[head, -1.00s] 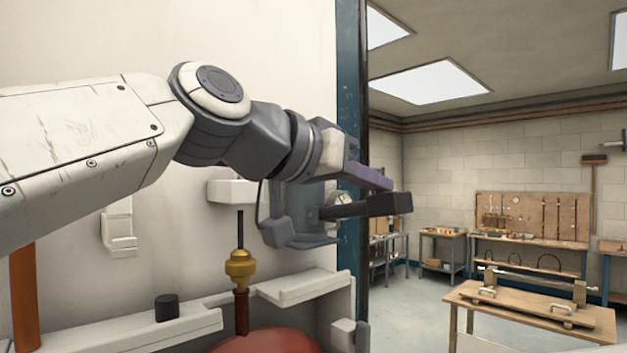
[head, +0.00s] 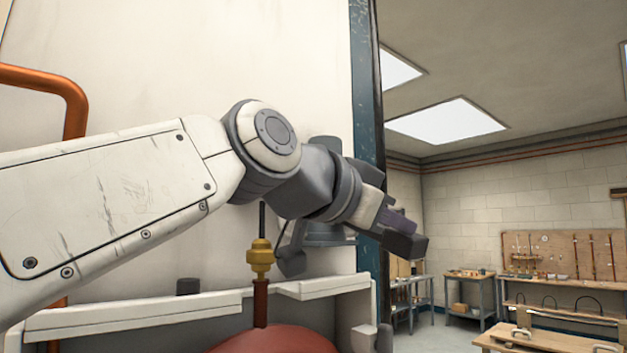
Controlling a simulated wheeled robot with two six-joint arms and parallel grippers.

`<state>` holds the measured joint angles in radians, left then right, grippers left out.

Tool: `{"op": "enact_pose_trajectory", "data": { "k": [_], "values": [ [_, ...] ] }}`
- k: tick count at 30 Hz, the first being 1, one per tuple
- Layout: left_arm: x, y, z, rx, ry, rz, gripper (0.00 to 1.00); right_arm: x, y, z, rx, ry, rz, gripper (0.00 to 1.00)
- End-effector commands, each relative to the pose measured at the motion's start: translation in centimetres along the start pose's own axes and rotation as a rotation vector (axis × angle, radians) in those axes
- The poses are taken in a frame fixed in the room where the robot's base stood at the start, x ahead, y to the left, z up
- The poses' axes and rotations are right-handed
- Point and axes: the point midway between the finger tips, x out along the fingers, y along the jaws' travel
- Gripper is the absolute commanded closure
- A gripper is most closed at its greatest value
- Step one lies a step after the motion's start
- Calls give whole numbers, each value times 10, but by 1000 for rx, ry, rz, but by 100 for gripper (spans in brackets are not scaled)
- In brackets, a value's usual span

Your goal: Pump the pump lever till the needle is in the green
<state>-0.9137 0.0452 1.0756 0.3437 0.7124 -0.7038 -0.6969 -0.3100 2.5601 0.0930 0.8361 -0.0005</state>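My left gripper (head: 402,235) reaches in from the left, above and to the right of a brass fitting. Its purple-grey finger and its dark finger overlap in this view, so I cannot tell the gap between them. I see nothing held in it. The brass fitting (head: 261,258), with a thin dark rod (head: 262,220) on top, stands upright on a brown pipe over a red rounded vessel (head: 275,342). I cannot make out a pump lever or a gauge needle; my arm covers part of the wall. My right gripper is not in view.
A white ledge (head: 140,315) runs along the pale wall, with a small black cap (head: 187,286) on it. A copper pipe (head: 75,105) bends down at the left. A blue post (head: 367,130) edges the booth. Workbenches stand farther off at the right; the floor between is open.

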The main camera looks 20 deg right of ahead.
Motion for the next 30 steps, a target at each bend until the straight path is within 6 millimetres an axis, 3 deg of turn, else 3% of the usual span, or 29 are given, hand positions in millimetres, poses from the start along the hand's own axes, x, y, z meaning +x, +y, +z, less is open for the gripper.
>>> {"op": "enact_pose_trajectory", "data": {
  "k": [19,30],
  "values": [
    [2,1,3,23,-7,-2,100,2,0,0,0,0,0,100],
    [-11,-6,-42,24,-3,-5,100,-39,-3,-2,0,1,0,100]
  ]
}}
